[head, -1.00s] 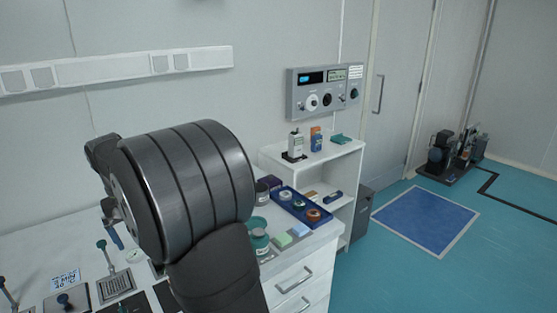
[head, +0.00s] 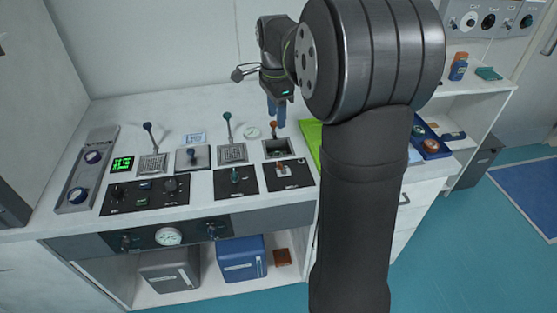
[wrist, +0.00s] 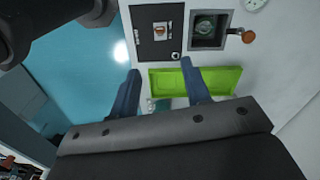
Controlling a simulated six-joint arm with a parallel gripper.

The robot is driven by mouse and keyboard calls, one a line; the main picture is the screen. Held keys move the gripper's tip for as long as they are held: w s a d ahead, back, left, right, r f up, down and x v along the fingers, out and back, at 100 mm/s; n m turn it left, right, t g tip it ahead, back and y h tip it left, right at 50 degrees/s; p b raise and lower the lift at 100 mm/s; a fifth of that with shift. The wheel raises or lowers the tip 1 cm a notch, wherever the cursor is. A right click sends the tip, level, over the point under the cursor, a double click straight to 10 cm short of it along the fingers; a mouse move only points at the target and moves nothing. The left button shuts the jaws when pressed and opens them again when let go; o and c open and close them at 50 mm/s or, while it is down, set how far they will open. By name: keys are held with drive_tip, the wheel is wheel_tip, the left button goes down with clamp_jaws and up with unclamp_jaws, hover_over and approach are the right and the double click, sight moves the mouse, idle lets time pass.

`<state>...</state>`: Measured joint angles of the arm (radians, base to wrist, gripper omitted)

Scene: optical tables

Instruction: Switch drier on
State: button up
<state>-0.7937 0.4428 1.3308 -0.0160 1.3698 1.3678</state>
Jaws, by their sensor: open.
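No label that I can read marks the drier, so I cannot tell which control is its switch. A black panel (head: 300,181) with an orange-and-white switch (head: 282,169) lies at the counter's front right; the switch also shows in the wrist view (wrist: 161,31). A black panel with a green toggle (head: 235,176) lies left of it. Behind is a square recess (head: 279,149) with an orange-knobbed lever (head: 273,126). My gripper (head: 277,112) hangs above the back right of the counter, open and empty. In the wrist view its blue fingers (wrist: 160,88) are apart, in front of a lime-green tray (wrist: 225,80).
Tall levers with dark blue (head: 148,128) and green knobs (head: 227,117) stand on the left and middle of the counter. A dark panel with knobs (head: 143,198) and a gauge (head: 169,236) are at the front. A blue tray (head: 432,148) lies to the right.

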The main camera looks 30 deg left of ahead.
drive_tip(key=m, duration=0.2)
approach(278, 163)
wheel_tip(278, 163, down, 9)
drive_tip(key=shift+w+d+f, duration=0.1)
drive_tip(key=shift+w, duration=0.05)
idle(0.3)
clamp_jaws()
